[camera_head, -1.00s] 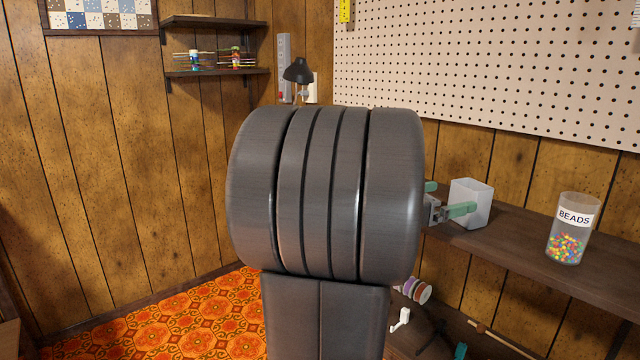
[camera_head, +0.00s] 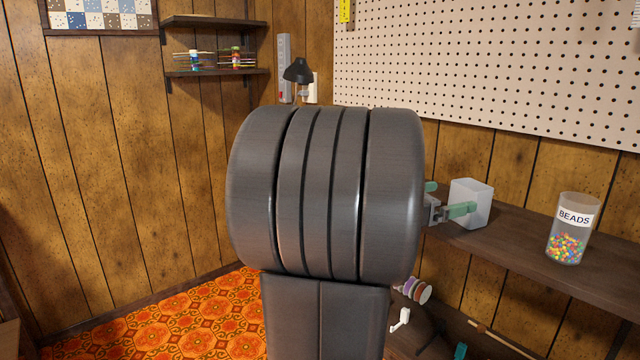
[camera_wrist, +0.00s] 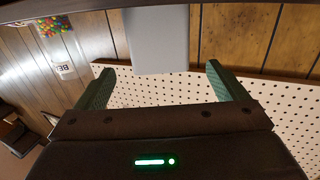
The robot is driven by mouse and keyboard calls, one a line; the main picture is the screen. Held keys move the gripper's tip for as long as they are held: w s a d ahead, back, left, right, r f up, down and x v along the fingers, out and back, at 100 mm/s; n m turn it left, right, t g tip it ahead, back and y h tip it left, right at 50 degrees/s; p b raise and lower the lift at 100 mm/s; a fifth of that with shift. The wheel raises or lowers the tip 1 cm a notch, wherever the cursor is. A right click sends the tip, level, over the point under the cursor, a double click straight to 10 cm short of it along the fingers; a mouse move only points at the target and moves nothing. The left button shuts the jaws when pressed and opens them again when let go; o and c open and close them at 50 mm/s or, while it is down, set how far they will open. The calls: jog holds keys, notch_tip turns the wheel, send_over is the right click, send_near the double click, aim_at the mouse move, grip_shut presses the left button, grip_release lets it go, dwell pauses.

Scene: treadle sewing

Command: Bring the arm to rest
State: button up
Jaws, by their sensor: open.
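My gripper (camera_head: 447,199) shows at the right edge of my large dark arm link in the head view, its green fingers spread beside a pale square cup (camera_head: 475,190). In the wrist view my gripper (camera_wrist: 165,90) is open, with nothing between its two green fingers. The pale cup (camera_wrist: 157,40) lies beyond the fingertips there, and I see a gap around it. In the head view one finger overlaps the cup's front; I cannot tell whether they touch. My arm link hides much of the middle of the head view.
The cup and a clear bead jar (camera_head: 567,230) stand on a dark wooden shelf (camera_head: 530,240). The jar also shows in the wrist view (camera_wrist: 60,50). A pegboard (camera_head: 490,70) covers the wall behind. Thread spools (camera_head: 417,291) sit lower. A black lamp (camera_head: 298,70) stands behind my arm.

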aim_at(462, 187)
jog(key=x, duration=0.7)
jog(key=shift+d+b, duration=0.3)
jog(key=shift+d, duration=0.05)
jog(key=shift+a+r+p, duration=0.2)
jog(key=shift+r+p, duration=0.25)
jog(key=shift+p, duration=0.35)
jog(key=shift+r+p, duration=0.25)
jog(key=shift+p, duration=0.2)
notch_tip(462, 187, up, 11)
jog(key=d+p, duration=0.1)
jog(key=p, duration=0.3)
jog(key=shift+f, duration=0.2)
jog(key=shift+s+d, duration=0.15)
jog(key=shift+s, duration=0.1)
